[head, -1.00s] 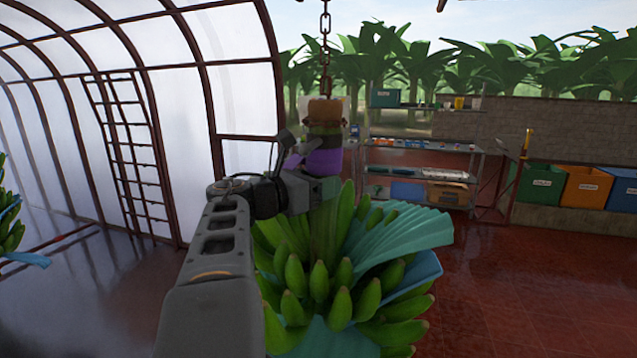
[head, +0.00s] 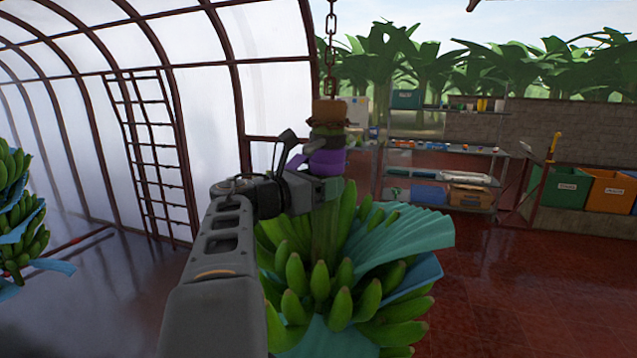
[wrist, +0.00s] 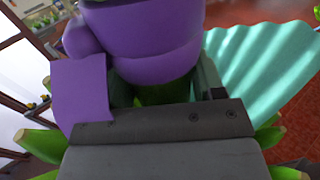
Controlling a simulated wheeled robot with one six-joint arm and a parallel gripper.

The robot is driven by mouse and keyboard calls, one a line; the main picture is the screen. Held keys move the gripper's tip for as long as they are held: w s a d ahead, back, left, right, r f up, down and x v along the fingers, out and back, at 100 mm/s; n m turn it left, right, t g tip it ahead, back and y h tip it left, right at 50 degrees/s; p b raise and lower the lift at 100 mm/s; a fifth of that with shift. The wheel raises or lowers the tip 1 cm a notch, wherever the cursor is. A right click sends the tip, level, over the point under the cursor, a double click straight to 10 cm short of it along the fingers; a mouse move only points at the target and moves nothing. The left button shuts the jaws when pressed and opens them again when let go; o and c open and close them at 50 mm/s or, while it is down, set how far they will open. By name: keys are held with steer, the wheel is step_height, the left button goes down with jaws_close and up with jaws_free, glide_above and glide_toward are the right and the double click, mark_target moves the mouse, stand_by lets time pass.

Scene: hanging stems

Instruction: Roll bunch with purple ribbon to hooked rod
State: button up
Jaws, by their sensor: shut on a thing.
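The banana bunch with the purple ribbon (head: 325,162) hangs upright from a chain (head: 330,60) in the middle of the head view. Its green bananas (head: 335,285) spread below, with blue-green sheets (head: 400,238) between them. My gripper (head: 318,190) is shut on the bunch's stem just below the ribbon. In the wrist view the purple ribbon (wrist: 140,45) fills the top middle, with a loose tail at the left. The green stem (wrist: 165,92) shows between the jaws, partly hidden. I cannot make out a hooked rod in either view.
Another banana bunch (head: 20,215) hangs at the far left edge. A ladder (head: 155,155) stands by the translucent wall. Shelves (head: 440,180) and labelled bins (head: 560,187) stand at the back right. The red floor (head: 520,290) at the right is clear.

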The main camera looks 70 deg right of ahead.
steer(key=shift+f, duration=0.15)
steer(key=o, duration=1.2)
steer(key=shift+w, duration=0.1)
steer(key=shift+o, duration=0.2)
steer(key=b+v, duration=0.3)
steer(key=v, duration=1)
steer(key=shift+w+a, duration=0.3)
steer(key=shift+s, duration=0.1)
